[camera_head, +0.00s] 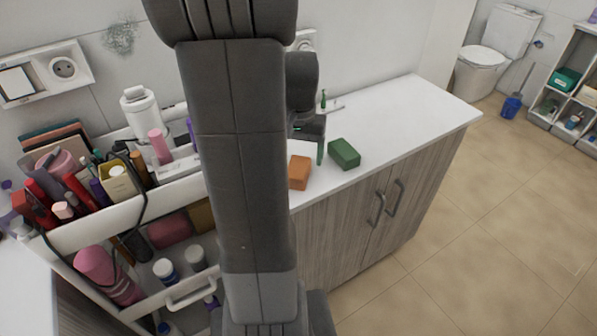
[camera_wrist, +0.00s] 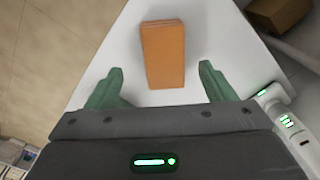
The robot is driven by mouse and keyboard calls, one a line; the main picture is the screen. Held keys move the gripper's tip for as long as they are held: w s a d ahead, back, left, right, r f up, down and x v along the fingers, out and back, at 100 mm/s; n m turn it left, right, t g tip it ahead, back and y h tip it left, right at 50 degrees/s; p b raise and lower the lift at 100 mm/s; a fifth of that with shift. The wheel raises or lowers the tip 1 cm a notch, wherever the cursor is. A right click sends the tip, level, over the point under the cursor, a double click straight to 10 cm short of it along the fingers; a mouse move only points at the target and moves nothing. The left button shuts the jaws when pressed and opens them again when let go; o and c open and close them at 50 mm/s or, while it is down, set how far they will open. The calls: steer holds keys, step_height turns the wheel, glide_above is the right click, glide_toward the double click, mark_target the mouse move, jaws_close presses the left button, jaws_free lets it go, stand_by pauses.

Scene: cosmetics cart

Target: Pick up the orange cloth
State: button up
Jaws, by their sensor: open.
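The orange cloth (camera_head: 299,172) is a folded block lying on the white countertop (camera_head: 400,130), near its front edge. In the wrist view the orange cloth (camera_wrist: 163,54) lies ahead of my gripper (camera_wrist: 160,84), roughly centred between the two green fingers. The fingers are spread apart and nothing is held; the cloth's near end is close to the level of the fingertips. In the head view my arm hides most of my gripper (camera_head: 313,148), and one green finger shows beside and behind the cloth.
A green folded block (camera_head: 344,153) lies on the counter just right of the orange cloth. A cosmetics cart (camera_head: 100,212) crowded with bottles and tubes stands at the left. A wall with sockets runs behind the counter. The counter's right part is clear.

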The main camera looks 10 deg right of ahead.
mark_target(299, 166)
steer(key=shift+w+f, duration=0.2)
steer(key=shift+f, duration=2.5)
steer(key=c, duration=1.1)
steer(key=shift+c, duration=0.3)
steer(key=shift+r, duration=0.15)
step_height(299, 166, up, 10)
steer(key=shift+f, duration=0.1)
steer(key=o, duration=0.3)
steer(key=shift+c, duration=0.6)
